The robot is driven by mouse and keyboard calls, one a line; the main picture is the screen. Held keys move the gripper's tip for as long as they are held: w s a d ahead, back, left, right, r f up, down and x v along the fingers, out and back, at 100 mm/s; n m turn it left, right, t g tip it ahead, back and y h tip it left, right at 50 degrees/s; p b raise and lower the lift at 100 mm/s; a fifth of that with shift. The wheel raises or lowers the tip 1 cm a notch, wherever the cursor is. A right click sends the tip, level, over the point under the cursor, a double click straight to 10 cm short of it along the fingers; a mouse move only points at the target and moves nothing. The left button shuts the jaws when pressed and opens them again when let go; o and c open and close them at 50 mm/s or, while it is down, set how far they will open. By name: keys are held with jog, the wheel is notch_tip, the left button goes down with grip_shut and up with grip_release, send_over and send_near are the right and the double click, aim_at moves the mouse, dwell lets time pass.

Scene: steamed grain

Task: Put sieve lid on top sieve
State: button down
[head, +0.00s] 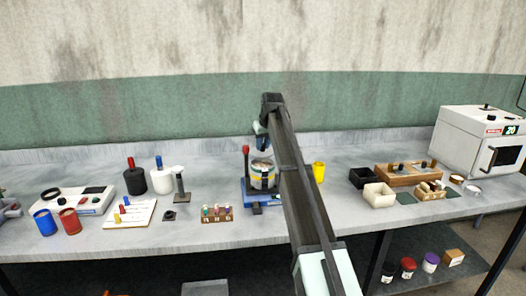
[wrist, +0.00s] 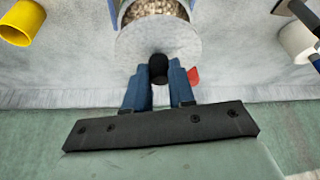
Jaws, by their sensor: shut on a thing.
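The sieve lid (wrist: 185,42) is a pale grey disc with a black knob (wrist: 158,67). My gripper (wrist: 158,75) has its blue fingers shut on that knob. In the head view my gripper (head: 262,145) is just above the sieve stack (head: 263,178), a light cylinder with dark and yellow markings on a blue stand (head: 250,196). In the wrist view the open top sieve (wrist: 152,8) shows pale brown grain inside, at the top edge of the picture. The lid's edge meets or overlaps the sieve's near side in that view; I cannot tell whether they touch.
A red-topped post (head: 246,160) rises at the stand's left. A yellow cup (head: 319,171) stands to the right, behind my arm. A small wooden rack (head: 216,213) with several vials is at the front left. Black box (head: 362,177) and wooden tray (head: 408,173) are further right.

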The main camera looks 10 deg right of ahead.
aim_at(264, 148)
jog(key=shift+f, duration=1.45)
jog(key=shift+f, duration=0.6)
jog(key=c, duration=1)
grip_release()
jog(key=shift+o, duration=0.2)
jog(key=shift+r, duration=0.1)
jog(key=shift+r, duration=0.25)
jog(key=v, duration=1.2)
jog(key=shift+r, duration=0.25)
